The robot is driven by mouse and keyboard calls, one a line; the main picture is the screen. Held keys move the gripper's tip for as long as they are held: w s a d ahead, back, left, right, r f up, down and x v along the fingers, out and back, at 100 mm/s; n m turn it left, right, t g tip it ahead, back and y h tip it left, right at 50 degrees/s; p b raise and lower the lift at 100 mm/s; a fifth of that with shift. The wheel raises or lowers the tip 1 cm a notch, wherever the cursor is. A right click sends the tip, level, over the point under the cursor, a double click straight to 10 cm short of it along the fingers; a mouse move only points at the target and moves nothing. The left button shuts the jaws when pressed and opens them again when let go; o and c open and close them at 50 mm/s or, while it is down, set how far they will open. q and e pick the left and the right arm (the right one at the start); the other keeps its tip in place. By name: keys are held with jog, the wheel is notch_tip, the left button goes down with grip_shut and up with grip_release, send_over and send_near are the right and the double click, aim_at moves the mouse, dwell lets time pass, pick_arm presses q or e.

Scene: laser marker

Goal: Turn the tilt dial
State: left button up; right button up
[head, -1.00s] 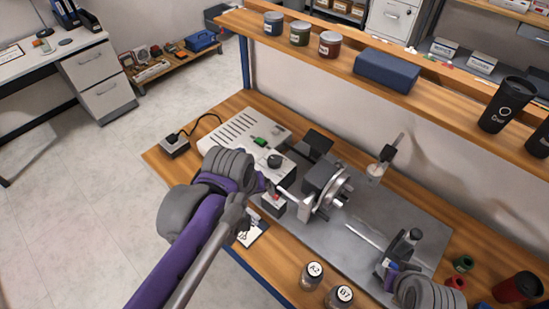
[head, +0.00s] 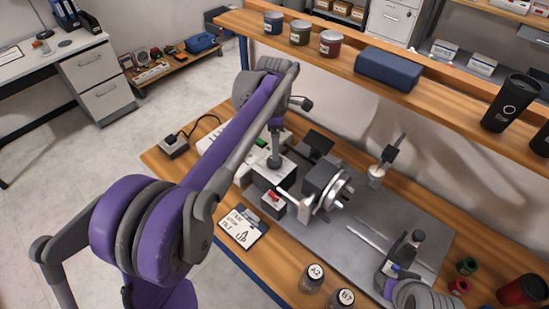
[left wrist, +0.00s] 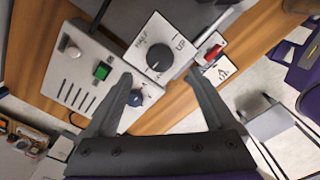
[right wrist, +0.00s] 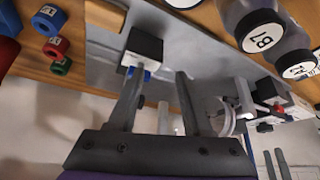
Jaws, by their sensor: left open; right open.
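The tilt dial (left wrist: 159,57) is a round dark knob on a white plate marked "HALF" and "UP" in the left wrist view. Its pointer is too small to read surely. My left gripper (left wrist: 160,77) is open, its fingertips on either side of the view just short of the dial, which sits between and beyond them. In the head view the dial (head: 274,162) is under my left wrist, on top of the machine's block. A card (head: 243,228) beside it reads "TILT" and "UP". My right gripper (right wrist: 158,72) is open and empty.
A red switch (head: 272,198) is close by the dial. The chuck (head: 330,185) stands right of it. A controller box with a green button (left wrist: 102,71) and a blue-grey knob (left wrist: 136,97) lies near my left finger. Jars (head: 313,277) stand at the front edge.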

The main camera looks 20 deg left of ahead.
aim_at(275, 163)
pick_arm(q)
notch_tip(275, 163, down, 7)
jog(key=shift+f, duration=0.1)
dwell(0.3)
jog(key=c, duration=1.4)
